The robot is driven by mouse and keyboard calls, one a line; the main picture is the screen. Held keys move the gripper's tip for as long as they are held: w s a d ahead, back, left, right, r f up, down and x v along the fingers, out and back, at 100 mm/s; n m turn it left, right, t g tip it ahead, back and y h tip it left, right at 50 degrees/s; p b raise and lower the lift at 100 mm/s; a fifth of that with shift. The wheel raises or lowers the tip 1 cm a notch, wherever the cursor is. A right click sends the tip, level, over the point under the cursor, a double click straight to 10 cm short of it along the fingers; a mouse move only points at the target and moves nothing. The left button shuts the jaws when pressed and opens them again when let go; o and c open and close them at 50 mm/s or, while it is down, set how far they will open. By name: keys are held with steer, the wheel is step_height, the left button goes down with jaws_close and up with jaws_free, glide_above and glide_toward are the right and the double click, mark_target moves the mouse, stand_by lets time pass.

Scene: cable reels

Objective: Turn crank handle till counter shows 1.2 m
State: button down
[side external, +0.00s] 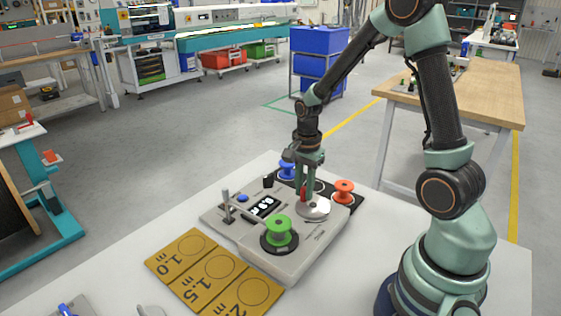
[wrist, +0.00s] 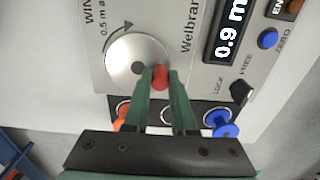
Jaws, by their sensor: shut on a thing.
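The crank is a silver disc (wrist: 136,64) with a red handle (wrist: 161,77) near its rim, on the grey winding machine (side external: 328,232). My gripper (wrist: 160,80) is shut on the red handle in the wrist view; in the side view my gripper (side external: 305,192) reaches down to the handle beside the disc (side external: 313,209). The counter (wrist: 230,27) reads 0.9 m in the wrist view. A curved arrow and "0.5 m" are printed by the disc. A green reel (side external: 279,231) sits upright on the machine's front spindle.
A blue reel (side external: 287,171) and an orange reel (side external: 344,191) stand on a dark rack behind the crank. A yellow mat (side external: 213,272) marked 1.0, 1.5 and 2 m lies in front, its circles empty. A blue ZERO button (wrist: 268,39) and a black LOCK/FREE knob (wrist: 241,89) are near the counter.

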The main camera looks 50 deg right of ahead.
steer(key=shift+s+d, duration=0.25)
steer(key=shift+d, duration=0.6)
steer(key=shift+s+d, duration=0.45)
steer(key=shift+s, duration=0.1)
steer(key=shift+s+d, duration=0.1)
steer(key=shift+s, duration=1.25)
steer(key=shift+s+a, duration=0.65)
steer(key=shift+a, duration=0.1)
steer(key=shift+s+a, duration=0.15)
steer(key=shift+a, duration=0.65)
steer(key=shift+w+a, duration=0.25)
steer(key=shift+a, duration=0.45)
steer(key=shift+w+a, duration=0.3)
steer(key=shift+a, duration=0.05)
steer(key=c, duration=0.8)
jaws_free()
